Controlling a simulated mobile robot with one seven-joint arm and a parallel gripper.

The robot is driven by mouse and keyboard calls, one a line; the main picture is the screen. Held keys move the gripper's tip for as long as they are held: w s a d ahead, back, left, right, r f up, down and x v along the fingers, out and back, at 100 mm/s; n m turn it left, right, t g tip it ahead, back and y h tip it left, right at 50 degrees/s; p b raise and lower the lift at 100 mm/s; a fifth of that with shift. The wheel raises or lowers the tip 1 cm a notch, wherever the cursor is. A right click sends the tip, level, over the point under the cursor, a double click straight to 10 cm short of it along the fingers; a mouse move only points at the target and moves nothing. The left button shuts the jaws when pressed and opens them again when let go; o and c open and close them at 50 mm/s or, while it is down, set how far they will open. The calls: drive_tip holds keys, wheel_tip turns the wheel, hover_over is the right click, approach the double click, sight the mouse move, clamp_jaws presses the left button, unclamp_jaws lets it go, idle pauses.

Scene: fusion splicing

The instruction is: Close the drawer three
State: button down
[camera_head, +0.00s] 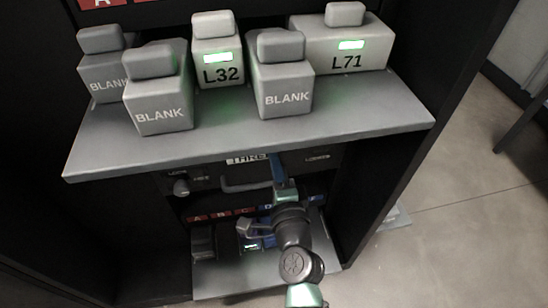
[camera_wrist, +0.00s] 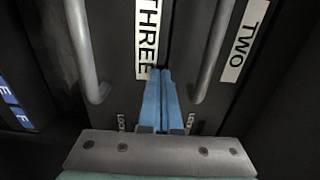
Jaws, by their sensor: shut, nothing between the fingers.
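The front of drawer three (camera_head: 205,186) is a dark panel below a grey shelf in the head view. Its THREE label (camera_head: 247,159) is partly cut off by the shelf edge, and its bar handle (camera_head: 245,187) lies below the label. My gripper (camera_head: 277,163) is in front of the panel, right of the label, with its blue fingers shut together and empty. In the wrist view, the shut fingertips (camera_wrist: 161,74) point at the panel beside the THREE label (camera_wrist: 147,38); the handle (camera_wrist: 85,50) is to their left. I cannot tell whether the fingertips touch or how far the drawer stands out.
The grey shelf (camera_head: 250,135) juts out above and carries several grey blocks, including L32 (camera_head: 220,72) and L71 (camera_head: 347,60). A lower shelf (camera_head: 235,280) holds a blue item (camera_head: 256,242). A TWO label (camera_wrist: 245,40) and handle (camera_wrist: 213,50) are close right of the fingers.

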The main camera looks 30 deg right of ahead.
drive_tip(key=shift+x, duration=1.1)
drive_tip(key=shift+a+r, duration=0.1)
drive_tip(key=shift+r, duration=0.05)
